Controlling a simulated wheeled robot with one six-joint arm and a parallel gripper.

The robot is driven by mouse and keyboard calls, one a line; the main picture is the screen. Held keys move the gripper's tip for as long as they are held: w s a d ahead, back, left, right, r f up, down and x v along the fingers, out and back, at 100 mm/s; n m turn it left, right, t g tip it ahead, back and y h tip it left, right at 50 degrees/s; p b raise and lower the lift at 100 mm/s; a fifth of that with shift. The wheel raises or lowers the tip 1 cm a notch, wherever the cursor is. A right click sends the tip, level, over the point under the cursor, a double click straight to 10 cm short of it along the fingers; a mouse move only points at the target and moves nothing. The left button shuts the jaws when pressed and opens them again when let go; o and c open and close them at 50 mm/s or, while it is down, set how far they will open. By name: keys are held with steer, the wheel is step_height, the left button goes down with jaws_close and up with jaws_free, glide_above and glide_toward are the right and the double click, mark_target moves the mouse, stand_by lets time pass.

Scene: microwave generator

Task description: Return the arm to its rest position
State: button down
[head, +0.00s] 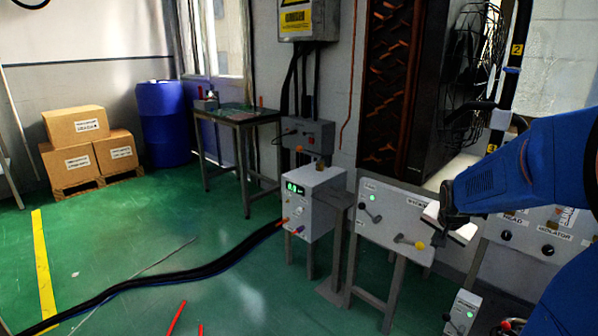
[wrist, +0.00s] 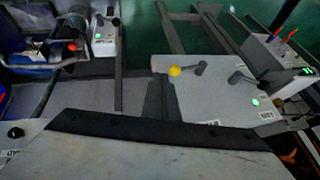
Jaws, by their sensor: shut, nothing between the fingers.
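My blue arm (head: 515,172) reaches in from the right edge of the head view. My dark gripper (head: 447,215) is shut and empty. It shows in front of the right part of a pale control panel (head: 385,215), whose yellow-knobbed lever (head: 419,245) is just below and left of it. How far the gripper is from the panel is hard to tell. In the wrist view the panel (wrist: 205,105) shows at the right of centre, with the yellow knob (wrist: 175,71).
A white power unit (head: 313,203) with a green display stands left of the panel. A second panel with black knobs (head: 548,250) is at the right, partly behind my arm. A small box (head: 462,312) stands low in front. Green floor (head: 200,250) is open at left, crossed by a black cable.

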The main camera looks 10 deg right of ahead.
steer(key=s+a+r+n+y, duration=0.1)
steer(key=s+a+n, duration=0.4)
steer(key=s+a, duration=0.6)
steer(key=s+a+r+n+g+y, duration=0.1)
steer(key=s+a+r+n+y, duration=0.1)
steer(key=s+a+n, duration=0.4)
steer(key=s+a+r, duration=0.1)
steer(key=s+a, duration=0.3)
steer(key=s, duration=0.5)
steer(key=shift+a+r, duration=0.35)
